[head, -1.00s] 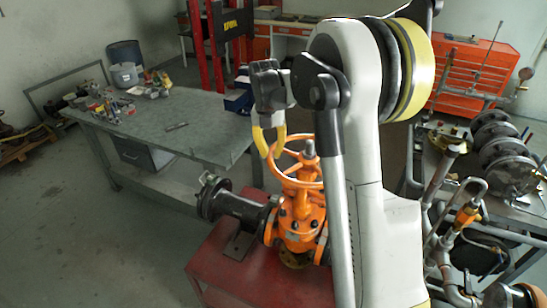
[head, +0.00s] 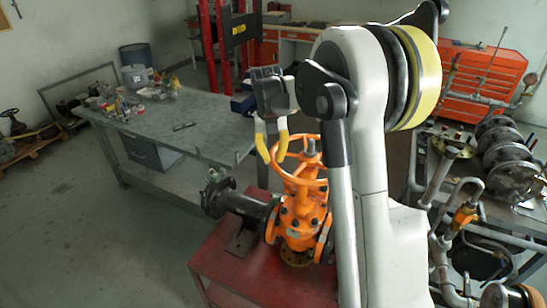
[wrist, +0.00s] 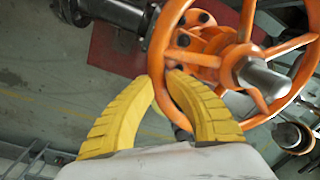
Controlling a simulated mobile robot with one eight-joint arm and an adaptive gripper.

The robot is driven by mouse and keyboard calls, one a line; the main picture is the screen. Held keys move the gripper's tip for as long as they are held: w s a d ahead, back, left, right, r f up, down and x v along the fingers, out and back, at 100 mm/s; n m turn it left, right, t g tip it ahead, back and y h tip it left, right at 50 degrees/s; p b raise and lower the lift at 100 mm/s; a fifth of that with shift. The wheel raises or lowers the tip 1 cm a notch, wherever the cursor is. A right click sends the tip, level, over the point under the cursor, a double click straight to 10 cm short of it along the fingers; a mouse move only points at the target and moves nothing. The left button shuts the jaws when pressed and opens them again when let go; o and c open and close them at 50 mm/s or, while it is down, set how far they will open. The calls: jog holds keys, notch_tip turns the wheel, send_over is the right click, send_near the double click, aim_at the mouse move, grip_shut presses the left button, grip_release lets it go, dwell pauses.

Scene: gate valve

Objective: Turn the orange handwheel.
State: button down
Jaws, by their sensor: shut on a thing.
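The orange handwheel (head: 298,181) sits on top of an orange gate valve (head: 302,222) in the head view, with a grey stem end at its hub. My gripper (head: 272,161) has yellow fingers at the wheel's left rim. In the wrist view, the handwheel's rim (wrist: 159,48) passes between the tips of my gripper (wrist: 161,84), one finger on each side. The gripper is shut on the rim. The wheel's right side is partly hidden behind my arm in the head view.
The valve stands on a red table (head: 225,262), joined to a dark pipe (head: 240,205) at left. A grey workbench (head: 190,120) with small items stands behind left. Pipework (head: 440,190) and a red tool cabinet (head: 480,85) are at right.

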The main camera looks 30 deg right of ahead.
jog(key=c, duration=1.4)
grip_release()
jog(key=shift+o, duration=0.2)
notch_tip(320, 180, up, 12)
jog(key=shift+w+a, duration=0.2)
jog(key=shift+a, duration=0.15)
